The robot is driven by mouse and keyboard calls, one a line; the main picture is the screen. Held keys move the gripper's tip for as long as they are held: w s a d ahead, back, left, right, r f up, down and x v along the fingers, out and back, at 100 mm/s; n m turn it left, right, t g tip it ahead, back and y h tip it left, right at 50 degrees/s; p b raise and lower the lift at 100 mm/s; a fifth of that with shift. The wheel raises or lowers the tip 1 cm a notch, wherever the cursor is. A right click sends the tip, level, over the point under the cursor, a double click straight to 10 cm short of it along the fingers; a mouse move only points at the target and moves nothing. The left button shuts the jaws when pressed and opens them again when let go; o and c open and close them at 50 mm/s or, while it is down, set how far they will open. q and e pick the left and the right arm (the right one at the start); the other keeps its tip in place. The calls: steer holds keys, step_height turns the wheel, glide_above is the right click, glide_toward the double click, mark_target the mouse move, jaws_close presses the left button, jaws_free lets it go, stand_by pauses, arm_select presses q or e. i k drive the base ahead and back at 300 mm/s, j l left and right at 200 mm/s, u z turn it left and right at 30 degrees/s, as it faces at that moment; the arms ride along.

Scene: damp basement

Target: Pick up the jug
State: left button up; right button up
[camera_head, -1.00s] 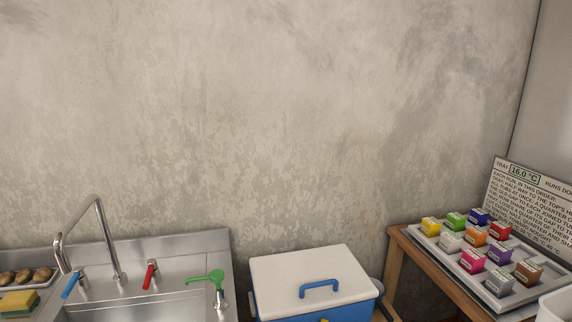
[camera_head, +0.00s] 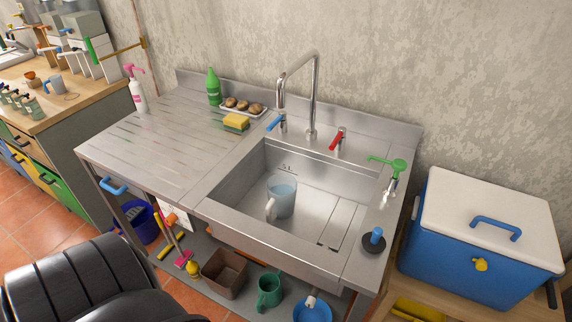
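A pale blue-grey jug (camera_head: 284,198) stands in the steel sink basin (camera_head: 335,192), towards its left side. Its light handle points to the lower left, and its open top faces up. A green jug-like vessel (camera_head: 268,294) with a handle stands on the shelf under the sink. A small grey-blue cup or jug (camera_head: 56,84) is on the wooden counter at the far left. Neither of my grippers is in view.
A tall tap (camera_head: 314,95) arches behind the basin. A green pump (camera_head: 388,167) and a blue-handled plug (camera_head: 375,239) are on the right rim. A blue cool box (camera_head: 462,262) stands right. The drainboard (camera_head: 160,150) is largely clear.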

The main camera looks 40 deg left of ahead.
mark_target(281, 188)
steer(key=u, duration=1.3)
steer(key=j+z, duration=0.6)
steer(key=j, duration=0.2)
